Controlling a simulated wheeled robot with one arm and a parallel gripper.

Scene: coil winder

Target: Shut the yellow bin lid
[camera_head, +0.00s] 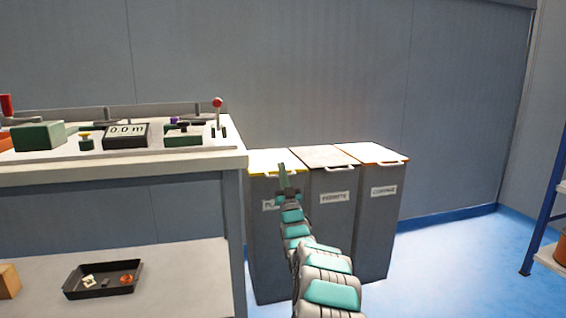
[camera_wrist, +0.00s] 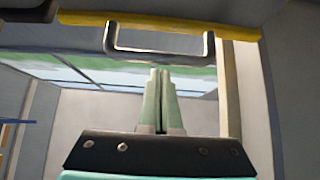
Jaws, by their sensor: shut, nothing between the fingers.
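The yellow-edged lid (camera_head: 262,158) tops the left bin (camera_head: 270,240) of a row beside the workbench. It looks flat and level with its neighbours in the head view; whether a small gap is left under it I cannot tell. My gripper (camera_head: 283,166) is at the lid's front edge, covering part of the lid and the bin's label. In the wrist view the lid's yellow edge (camera_wrist: 185,22) and its grey bar handle (camera_wrist: 160,54) are at the top. My gripper's fingers (camera_wrist: 159,72) are together and empty, pointing towards the handle; contact is not clear.
The middle bin (camera_head: 333,220) and right bin (camera_head: 378,225) stand close alongside, with flat lids and handles. The workbench (camera_head: 120,170) with its control panel is at the left; a black tray (camera_head: 70,292) lies on its lower shelf. Blue floor (camera_head: 450,270) is clear at right, before a blue-post rack (camera_head: 545,225).

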